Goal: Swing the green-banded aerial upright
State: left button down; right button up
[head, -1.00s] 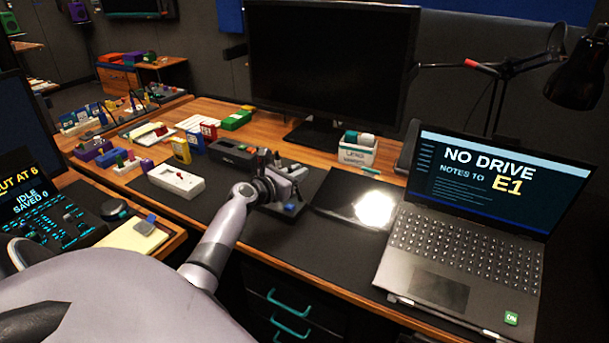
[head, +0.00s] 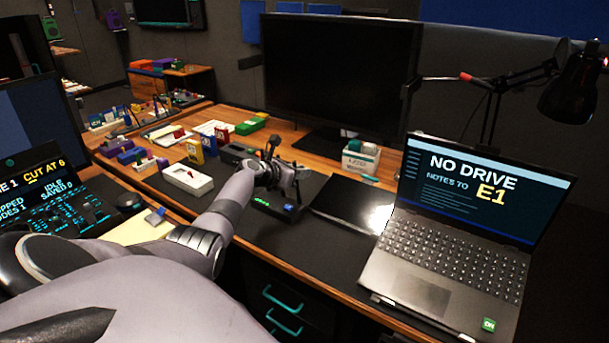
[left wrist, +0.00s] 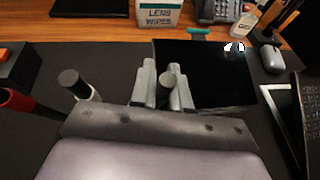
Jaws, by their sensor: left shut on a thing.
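My left gripper (head: 289,172) is over a low black panel (head: 272,202) with a green readout and a blue part. In the left wrist view its grey fingers (left wrist: 163,90) are closed around a dark-capped aerial (left wrist: 167,80), which stands between them. No green band shows, as the fingers and wrist hide the lower part. Beside it, to the left, are a pale aerial with a dark cap (left wrist: 76,84) and a red post (left wrist: 18,100), both outside the fingers. My right gripper is not in view.
A glossy black pad (head: 352,204) lies right of the panel, with the laptop (head: 435,245) beyond it. A lens wipes box (head: 358,160) stands behind. A white box (head: 187,178) and several coloured blocks are to the left.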

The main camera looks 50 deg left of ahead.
pick_arm(q)
jog(key=shift+w, duration=0.1)
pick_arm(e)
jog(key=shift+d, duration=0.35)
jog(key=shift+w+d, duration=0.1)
pick_arm(q)
jog(key=c, duration=1.2)
grip_release()
jog(key=shift+o, duration=0.2)
jog(key=shift+s+r+p, duration=0.3)
jog(key=shift+s+p, duration=0.15)
jog(key=shift+p, duration=0.05)
jog(key=p+v, duration=0.2)
jog(key=v, duration=0.4)
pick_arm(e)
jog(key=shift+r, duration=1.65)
